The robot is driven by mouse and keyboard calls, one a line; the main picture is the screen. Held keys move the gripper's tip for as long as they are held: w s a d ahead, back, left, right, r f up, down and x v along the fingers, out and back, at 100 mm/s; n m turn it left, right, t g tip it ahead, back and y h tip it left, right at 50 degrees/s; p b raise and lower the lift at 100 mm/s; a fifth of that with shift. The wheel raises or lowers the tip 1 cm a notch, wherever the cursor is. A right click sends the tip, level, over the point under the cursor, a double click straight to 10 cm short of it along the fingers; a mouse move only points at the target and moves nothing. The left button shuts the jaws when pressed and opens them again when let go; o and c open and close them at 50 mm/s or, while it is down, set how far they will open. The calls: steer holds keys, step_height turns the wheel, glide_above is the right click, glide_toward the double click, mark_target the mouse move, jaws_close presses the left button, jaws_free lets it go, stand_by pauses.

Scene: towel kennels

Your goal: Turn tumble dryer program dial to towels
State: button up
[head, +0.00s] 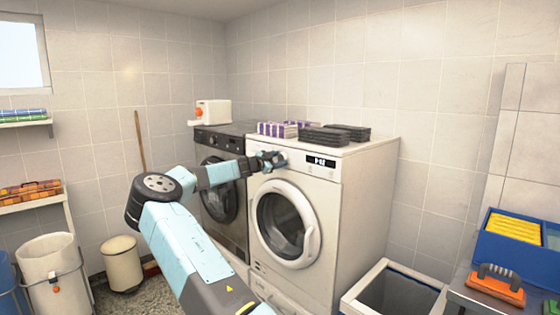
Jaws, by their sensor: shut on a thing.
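A white front-loading machine (330,207) with a round glass door stands against the back wall, with a small dark display (322,162) on its upper front panel. My gripper (277,160) is at the upper left of that panel, left of the display. It is shut on what appears to be the program dial, which my gripper hides. The dial's pointer and its program markings cannot be read from here. A dark grey front-loading machine (236,131) stands directly to the left, partly behind my arm.
A white box (215,113) sits on the dark machine. An open bin (395,290) stands at front right, beside a table with a blue crate (490,245).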

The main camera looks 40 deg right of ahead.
steer(key=shift+w+m, duration=0.15)
steer(key=shift+m, duration=0.45)
steer(key=o, duration=1.1)
steer(key=shift+c, duration=0.2)
steer(key=s+a, duration=0.1)
steer(key=a, duration=1.2)
steer(key=shift+a, duration=0.35)
steer(key=shift+s, duration=0.1)
